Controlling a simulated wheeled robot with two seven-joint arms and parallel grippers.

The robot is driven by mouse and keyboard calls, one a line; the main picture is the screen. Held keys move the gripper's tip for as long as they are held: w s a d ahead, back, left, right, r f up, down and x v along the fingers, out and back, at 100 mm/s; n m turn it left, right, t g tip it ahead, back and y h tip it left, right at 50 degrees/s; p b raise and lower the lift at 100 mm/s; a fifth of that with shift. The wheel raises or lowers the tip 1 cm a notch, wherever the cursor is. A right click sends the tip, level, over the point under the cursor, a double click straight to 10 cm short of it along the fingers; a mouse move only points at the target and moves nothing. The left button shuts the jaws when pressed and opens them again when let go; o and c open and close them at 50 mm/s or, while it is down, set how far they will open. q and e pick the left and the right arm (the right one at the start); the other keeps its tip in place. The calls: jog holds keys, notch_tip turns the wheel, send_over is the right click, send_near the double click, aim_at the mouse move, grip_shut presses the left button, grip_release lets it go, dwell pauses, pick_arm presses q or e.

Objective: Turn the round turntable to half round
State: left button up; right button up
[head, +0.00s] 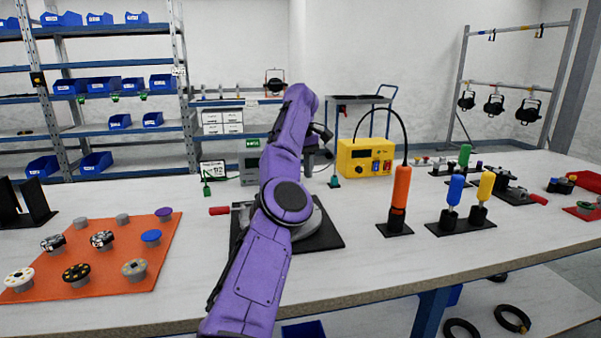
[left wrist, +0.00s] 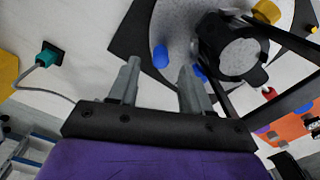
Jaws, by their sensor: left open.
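The round turntable is a light grey disc (head: 308,222) on a black square plate (head: 328,238); my purple arm hides much of it in the head view. In the left wrist view the disc (left wrist: 178,28) carries a black lamp can (left wrist: 238,58), a blue peg (left wrist: 160,57) and a yellow peg (left wrist: 266,12). My left gripper (left wrist: 160,82) is open, its two grey fingers apart with nothing between them. The blue peg appears just past the fingertips; whether anything touches cannot be told. My right gripper is not in view.
An orange mat (head: 110,262) with several round pieces lies left. A yellow power box (head: 365,157) stands behind, and an orange cylinder (head: 400,192) and blue and yellow handled tools (head: 455,190) stand right. The front table strip is clear.

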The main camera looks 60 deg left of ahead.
pick_arm(q)
notch_tip(320, 180, up, 6)
jog(key=p, duration=0.4)
jog(key=shift+f, duration=0.1)
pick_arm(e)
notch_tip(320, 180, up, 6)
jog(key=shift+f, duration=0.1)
